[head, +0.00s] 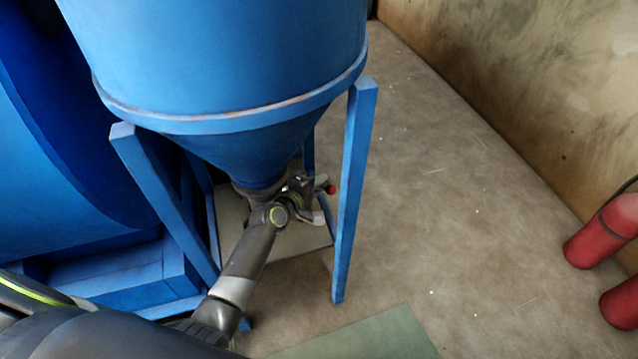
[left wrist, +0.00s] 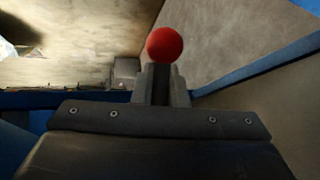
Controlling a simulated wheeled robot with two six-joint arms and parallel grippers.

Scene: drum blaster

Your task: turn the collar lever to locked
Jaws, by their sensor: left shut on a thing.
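The collar lever's red ball knob (head: 331,190) shows just past my left gripper (head: 313,187), under the blue hopper's cone. In the left wrist view the red knob (left wrist: 165,45) stands beyond the fingers of my left gripper (left wrist: 163,84). The gripper is shut on the lever, with the knob sticking out past the fingertips. The lever's shaft is mostly hidden by the fingers. The grey collar (head: 256,190) at the cone's bottom is partly hidden by my arm, and I cannot read the lever's position. My right gripper is not in view.
The blue hopper (head: 225,60) stands on blue legs (head: 352,190) close around my left arm. A blue drum housing (head: 50,150) is at the left. Red cylinders (head: 595,240) stand by the right wall. A green mat (head: 365,335) lies in front; the floor between is clear.

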